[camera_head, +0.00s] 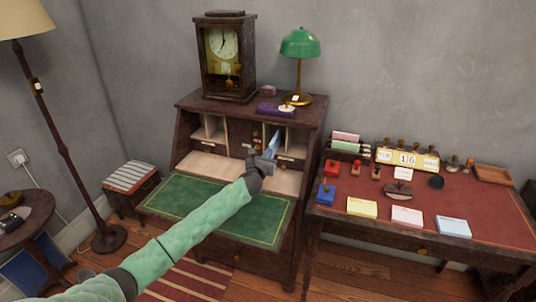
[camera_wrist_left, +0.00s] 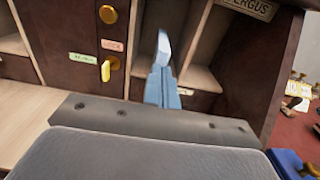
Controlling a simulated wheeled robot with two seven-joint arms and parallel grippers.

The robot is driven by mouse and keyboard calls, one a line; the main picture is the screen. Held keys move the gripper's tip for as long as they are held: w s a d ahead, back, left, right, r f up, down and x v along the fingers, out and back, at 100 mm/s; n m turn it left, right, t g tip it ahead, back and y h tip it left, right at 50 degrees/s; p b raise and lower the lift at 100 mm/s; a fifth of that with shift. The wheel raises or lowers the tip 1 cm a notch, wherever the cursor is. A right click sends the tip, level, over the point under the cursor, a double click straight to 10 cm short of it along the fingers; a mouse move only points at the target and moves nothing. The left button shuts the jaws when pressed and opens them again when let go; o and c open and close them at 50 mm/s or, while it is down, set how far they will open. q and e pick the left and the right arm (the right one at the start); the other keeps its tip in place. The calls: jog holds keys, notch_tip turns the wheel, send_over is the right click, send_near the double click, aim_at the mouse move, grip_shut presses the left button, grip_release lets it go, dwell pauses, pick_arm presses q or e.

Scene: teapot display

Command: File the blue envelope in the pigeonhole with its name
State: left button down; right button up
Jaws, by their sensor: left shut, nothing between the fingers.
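The blue envelope (camera_head: 274,142) shows as a narrow, tilted pale-blue strip at the right-hand pigeonholes of the desk (camera_head: 253,112). In the left wrist view a pale-blue piece (camera_wrist_left: 163,46) stands straight ahead of the fingers, seen nearly edge-on. My left gripper (camera_head: 266,160) is shut just below and in front of the strip; its fingers also show in the left wrist view (camera_wrist_left: 162,88). I cannot tell whether they touch the envelope. A name plate ending in "ERGUS" (camera_wrist_left: 247,8) sits over the pigeonhole to the right. My right gripper is out of view.
A yellow key (camera_wrist_left: 105,71) sticks out left of my gripper, under a pink "LOCK" label (camera_wrist_left: 111,45). The green writing surface (camera_head: 185,198) is clear beside my arm. A clock (camera_head: 223,50) and green lamp (camera_head: 300,43) stand above. Right, a red-topped table (camera_head: 480,208) holds stamps and pads.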

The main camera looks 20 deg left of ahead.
aim_at(275, 144)
pick_arm(q)
jog(key=shift+w, duration=0.15)
jog(key=shift+w, duration=1.55)
jog(key=shift+s, duration=0.1)
